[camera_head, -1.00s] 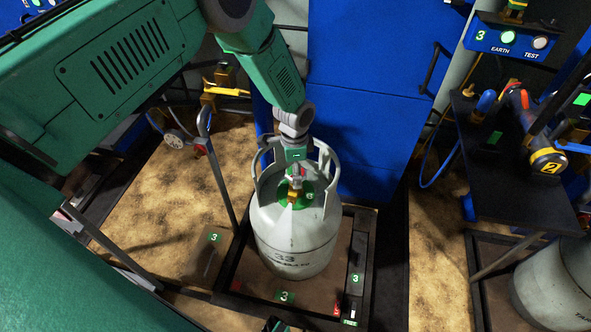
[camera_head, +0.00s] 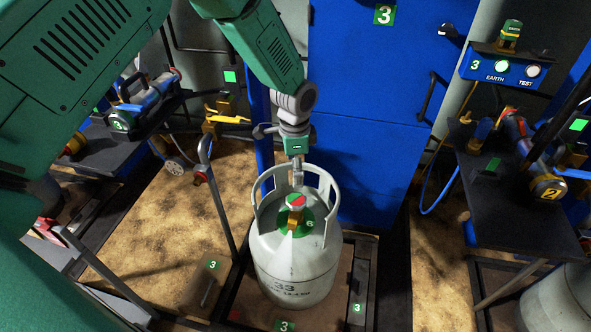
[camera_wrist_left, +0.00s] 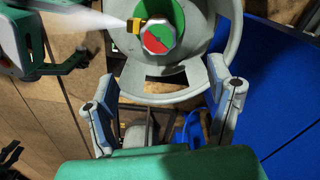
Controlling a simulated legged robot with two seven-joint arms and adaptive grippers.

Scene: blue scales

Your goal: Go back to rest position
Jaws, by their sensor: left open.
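A grey-white gas cylinder (camera_head: 296,262) marked 33 stands upright on a scale platform (camera_head: 228,290). Its red and green valve knob (camera_head: 297,200) sits inside the collar, above a brass outlet; the knob also shows in the left wrist view (camera_wrist_left: 158,38). A white jet (camera_wrist_left: 75,20) comes from the outlet in the wrist view. My left gripper (camera_head: 297,180) hangs above the knob, apart from it. In the wrist view its two fingers (camera_wrist_left: 170,95) are spread wide with nothing between them. My right gripper is not in view.
A blue cabinet (camera_head: 370,130) stands close behind the cylinder. A dark table (camera_head: 510,195) with a tool (camera_head: 535,160) marked 2 is at the right, below an EARTH/TEST box (camera_head: 505,68). A thin post (camera_head: 222,200) rises left of the cylinder. Another tool (camera_head: 150,100) marked 3 lies at the left.

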